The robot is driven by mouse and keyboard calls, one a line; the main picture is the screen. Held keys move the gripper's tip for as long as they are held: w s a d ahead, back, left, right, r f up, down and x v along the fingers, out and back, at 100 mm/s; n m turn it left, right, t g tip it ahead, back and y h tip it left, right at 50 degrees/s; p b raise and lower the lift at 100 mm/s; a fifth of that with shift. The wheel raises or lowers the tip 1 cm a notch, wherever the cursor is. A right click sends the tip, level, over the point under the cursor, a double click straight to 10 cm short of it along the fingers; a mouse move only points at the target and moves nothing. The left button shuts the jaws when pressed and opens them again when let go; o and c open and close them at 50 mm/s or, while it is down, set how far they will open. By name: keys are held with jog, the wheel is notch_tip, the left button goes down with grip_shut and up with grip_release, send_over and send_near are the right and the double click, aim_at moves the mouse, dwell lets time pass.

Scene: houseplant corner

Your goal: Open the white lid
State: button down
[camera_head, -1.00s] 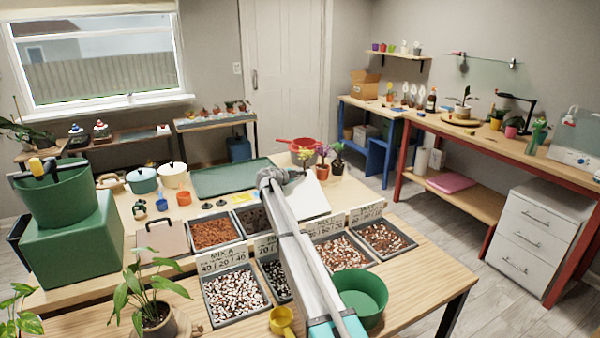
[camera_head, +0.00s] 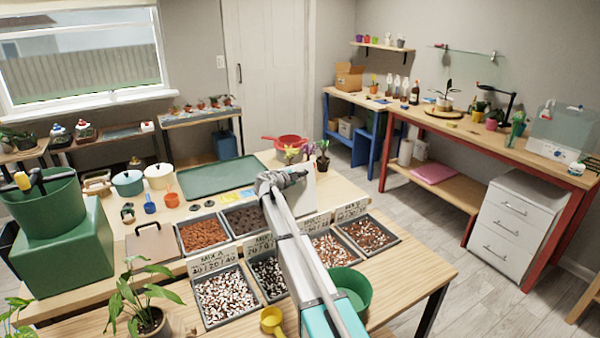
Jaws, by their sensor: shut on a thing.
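The white lid (camera_head: 304,195) is a plain white panel near the middle of the long wooden table, behind my arm. It stands steeply tilted, and its left and lower parts are hidden by my arm. My gripper (camera_head: 290,178) is at the panel's upper left and is shut on it. The fingertips are small and partly hidden, so the exact contact does not show.
Trays of soil mix with label cards (camera_head: 215,262) lie around my arm. A green bowl (camera_head: 350,292) and yellow scoop (camera_head: 272,320) are close on the near side. A red pan (camera_head: 290,142) and small plants (camera_head: 322,158) stand just behind the panel. A green tray (camera_head: 217,177) lies left.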

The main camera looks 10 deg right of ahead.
jog(key=shift+s+d+r, duration=0.1)
jog(key=shift+s+r, duration=0.05)
jog(key=shift+s, duration=0.1)
jog(key=c, duration=1)
grip_release()
jog(key=shift+c, duration=0.2)
jog(key=shift+o, duration=1)
jog(key=shift+s+r, duration=0.15)
jog(key=shift+s, duration=0.05)
jog(key=shift+o, duration=0.8)
jog(key=shift+w, duration=0.1)
